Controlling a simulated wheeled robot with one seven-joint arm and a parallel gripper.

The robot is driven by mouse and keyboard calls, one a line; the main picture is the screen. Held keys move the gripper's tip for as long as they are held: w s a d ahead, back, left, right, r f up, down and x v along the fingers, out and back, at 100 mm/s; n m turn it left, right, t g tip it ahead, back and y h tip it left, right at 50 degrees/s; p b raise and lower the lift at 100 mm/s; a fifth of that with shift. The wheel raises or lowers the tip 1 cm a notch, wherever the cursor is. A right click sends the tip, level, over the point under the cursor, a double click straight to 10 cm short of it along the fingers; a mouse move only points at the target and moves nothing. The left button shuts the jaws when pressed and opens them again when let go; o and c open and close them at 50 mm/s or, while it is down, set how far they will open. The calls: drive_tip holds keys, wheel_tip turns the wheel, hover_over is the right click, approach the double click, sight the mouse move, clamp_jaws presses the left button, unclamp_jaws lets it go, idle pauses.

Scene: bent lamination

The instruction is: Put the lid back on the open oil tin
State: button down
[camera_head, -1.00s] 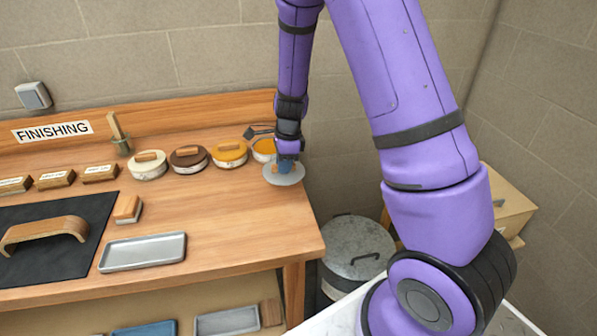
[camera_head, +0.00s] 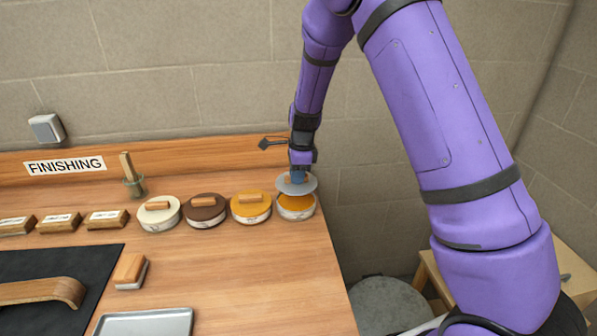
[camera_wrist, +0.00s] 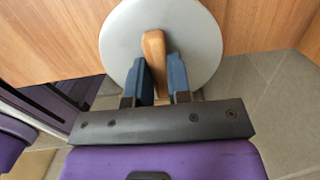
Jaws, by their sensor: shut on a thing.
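The open oil tin (camera_head: 296,208) stands at the right end of the row, with amber contents showing at its top. The lid (camera_head: 283,186) is a grey-white disc with a wooden handle. My gripper (camera_head: 298,176) is shut on that handle and holds the lid above the open tin, close over its back part. In the wrist view the blue fingers of my gripper (camera_wrist: 161,75) pinch the wooden handle (camera_wrist: 154,55), and the lid (camera_wrist: 200,35) hides the tin. Whether lid and tin touch is unclear.
Lidded tins in amber (camera_head: 250,207), brown (camera_head: 205,212) and cream (camera_head: 160,215) stand in a row to the left, the amber one close beside the open tin. A wooden backboard (camera_head: 200,154) runs behind. A metal bin (camera_head: 390,305) stands below.

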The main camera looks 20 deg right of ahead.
sight(297, 187)
drive_tip(key=shift+f, duration=2.25)
drive_tip(key=shift+f, duration=0.2)
idle(0.4)
drive_tip(key=shift+c, duration=2.4)
unclamp_jaws()
drive_tip(key=shift+r, duration=0.1)
drive_tip(key=shift+r, duration=3.4)
clamp_jaws()
